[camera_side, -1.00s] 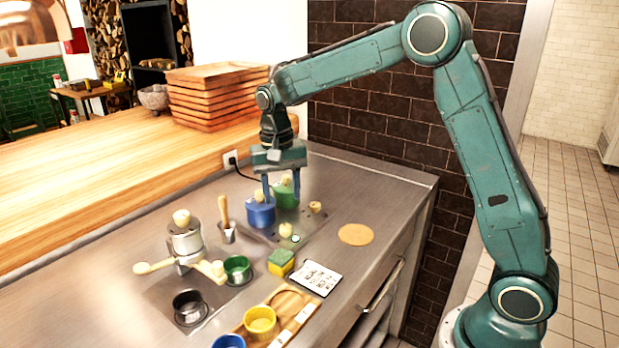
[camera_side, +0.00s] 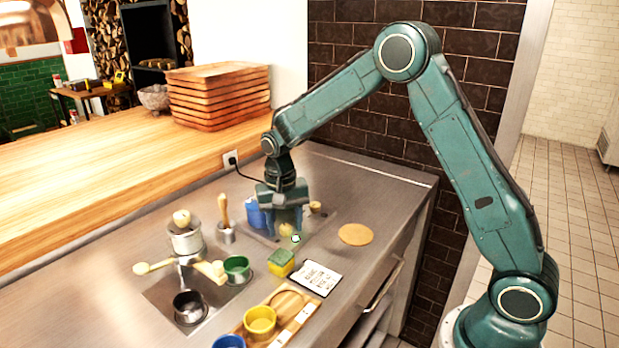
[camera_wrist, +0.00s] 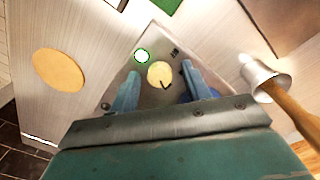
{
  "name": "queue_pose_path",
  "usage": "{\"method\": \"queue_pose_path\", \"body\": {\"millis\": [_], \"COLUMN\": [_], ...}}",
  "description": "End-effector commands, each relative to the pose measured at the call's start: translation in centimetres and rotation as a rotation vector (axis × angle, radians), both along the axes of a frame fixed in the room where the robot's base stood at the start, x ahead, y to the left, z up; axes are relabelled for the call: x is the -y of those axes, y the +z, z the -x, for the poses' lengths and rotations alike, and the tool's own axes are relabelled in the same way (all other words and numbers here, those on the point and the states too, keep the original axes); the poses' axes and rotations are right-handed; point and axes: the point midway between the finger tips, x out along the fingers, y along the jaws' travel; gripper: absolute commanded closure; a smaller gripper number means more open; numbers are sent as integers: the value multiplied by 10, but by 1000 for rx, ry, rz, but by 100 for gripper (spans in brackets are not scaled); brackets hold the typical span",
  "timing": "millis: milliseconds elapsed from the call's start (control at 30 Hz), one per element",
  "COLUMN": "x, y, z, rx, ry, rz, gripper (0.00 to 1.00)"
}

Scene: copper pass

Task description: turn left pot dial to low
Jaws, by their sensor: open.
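The left pot dial (camera_side: 285,230) is a round cream knob on the front of the metal hob plate. It sits in front of the blue pot (camera_side: 255,217). In the wrist view the dial (camera_wrist: 160,75) lies between my two blue fingers, with a dark mark on its face. My gripper (camera_side: 285,224) is open, pointing down, with its fingers either side of the dial; I cannot tell if they touch it. A white spot with a green ring (camera_wrist: 142,56) is beside the dial. A second dial (camera_side: 315,208) is at right.
A green and yellow sponge (camera_side: 281,263) and a white card (camera_side: 315,277) lie in front. A tan disc (camera_side: 355,234) lies right, with bare counter around it.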

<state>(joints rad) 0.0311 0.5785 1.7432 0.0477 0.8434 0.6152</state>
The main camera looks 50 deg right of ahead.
Motion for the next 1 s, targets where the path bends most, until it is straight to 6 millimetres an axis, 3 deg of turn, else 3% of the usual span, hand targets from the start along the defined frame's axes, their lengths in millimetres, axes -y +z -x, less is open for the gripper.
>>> {"method": "queue_pose_path", "body": {"millis": [67,200,300,667,1000], "x": [0,0,0,0,0], "y": [0,0,0,0,0], "z": [0,0,0,0,0], "rx": [0,0,0,0,0], "ry": [0,0,0,38,220], "rz": [0,0,0,0,0], "gripper": [54,82,97,97,97]}}
